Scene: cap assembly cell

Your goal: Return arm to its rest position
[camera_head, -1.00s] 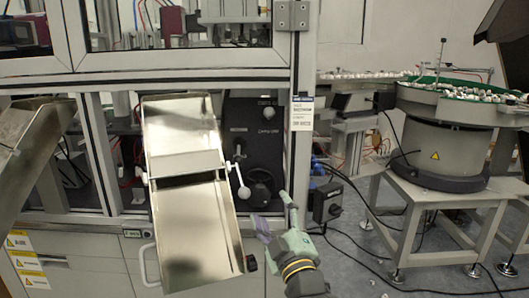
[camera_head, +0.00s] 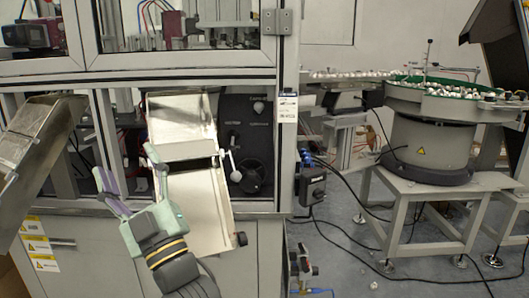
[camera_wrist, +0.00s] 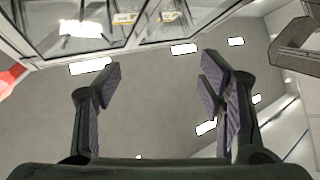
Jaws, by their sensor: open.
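My gripper (camera_head: 131,172) is in front of the machine in the head view, left of the lower metal chute. Its fingers point up and are spread apart. In the wrist view my gripper (camera_wrist: 153,80) is open, with nothing between its dark, purple-padded fingers. The wrist view looks past the fingers at a grey surface with bright patches.
The sloping metal chute (camera_head: 205,208) is close to the right of my gripper, partly hidden behind it. Another chute (camera_head: 30,140) stands at the left. A black panel with knobs (camera_head: 247,145) is behind.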

